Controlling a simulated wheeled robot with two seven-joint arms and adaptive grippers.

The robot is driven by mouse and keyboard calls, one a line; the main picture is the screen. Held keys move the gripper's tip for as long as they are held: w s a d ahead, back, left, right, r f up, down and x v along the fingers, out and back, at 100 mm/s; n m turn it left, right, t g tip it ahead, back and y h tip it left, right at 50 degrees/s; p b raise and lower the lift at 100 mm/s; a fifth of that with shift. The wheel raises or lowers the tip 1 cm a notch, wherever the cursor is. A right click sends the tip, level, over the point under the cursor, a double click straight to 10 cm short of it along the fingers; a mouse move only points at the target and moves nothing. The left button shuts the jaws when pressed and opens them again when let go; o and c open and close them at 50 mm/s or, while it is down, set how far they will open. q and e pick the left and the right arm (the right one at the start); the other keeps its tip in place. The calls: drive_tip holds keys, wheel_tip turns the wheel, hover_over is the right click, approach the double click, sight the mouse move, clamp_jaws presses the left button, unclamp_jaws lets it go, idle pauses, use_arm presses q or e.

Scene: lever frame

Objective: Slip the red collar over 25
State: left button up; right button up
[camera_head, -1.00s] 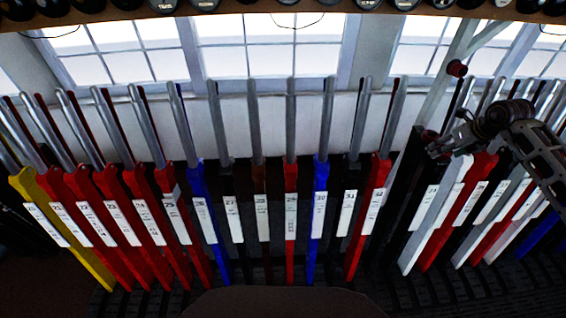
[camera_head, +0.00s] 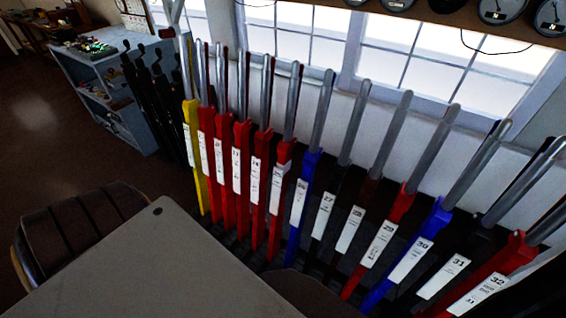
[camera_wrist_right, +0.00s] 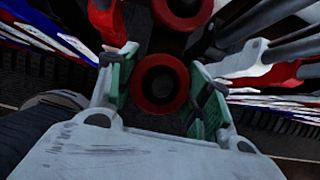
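Lever 25 (camera_head: 277,190) is a red lever with a white label and a bare metal handle. It stands in the row in the head view, left of the blue lever 26 (camera_head: 298,205), and no collar shows on it. A red collar (camera_wrist_right: 181,84), a ring with a dark hole, shows in the right wrist view. My right gripper (camera_wrist_right: 162,80) has its two green-padded fingers on either side of this collar. I cannot tell whether they press on it. My left gripper is not in view.
Another red ring (camera_wrist_right: 207,8) shows at the top of the right wrist view. Levers stand close together on both sides of lever 25. A grey tabletop (camera_head: 165,265) and a chair (camera_head: 75,225) are at front left. A grey shelf (camera_head: 115,112) stands at back left.

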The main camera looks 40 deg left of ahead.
drive_tip(key=shift+c, duration=0.9)
drive_tip(key=shift+r+p, duration=2.45)
drive_tip(key=shift+r, duration=1.85)
